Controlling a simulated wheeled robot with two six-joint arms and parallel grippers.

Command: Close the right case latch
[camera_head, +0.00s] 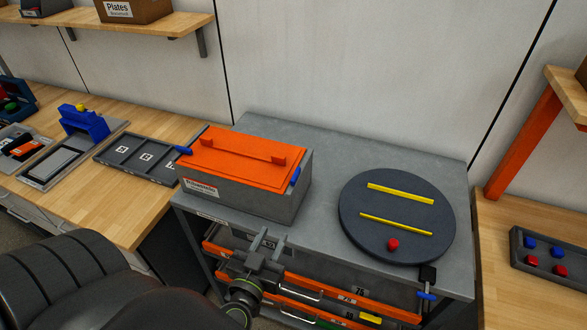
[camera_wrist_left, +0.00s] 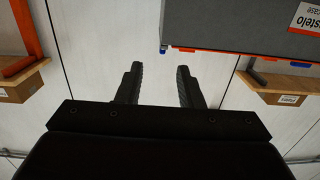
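The grey case (camera_head: 245,198) with an orange lid (camera_head: 236,155) stands on the grey bench top. Its right latch (camera_head: 296,177) is a blue tab on the right end, standing up close to the wall; whether it is fastened cannot be told. Another blue latch (camera_head: 184,150) sticks outward at the left end. The wrist view shows the case (camera_wrist_left: 240,22) upside down, with a blue tab (camera_wrist_left: 163,48) at its left corner. My left gripper (camera_head: 267,237) is open and empty in front of the case, apart from it; its fingers (camera_wrist_left: 157,75) show a clear gap. My right gripper is out of view.
A dark turntable (camera_head: 365,240) with yellow bars and a red knob is right of the case. A black clamp with a blue handle (camera_head: 426,296) sits at the bench's front edge. Drawers with orange fronts (camera_head: 335,296) are below. Bench between case and turntable is clear.

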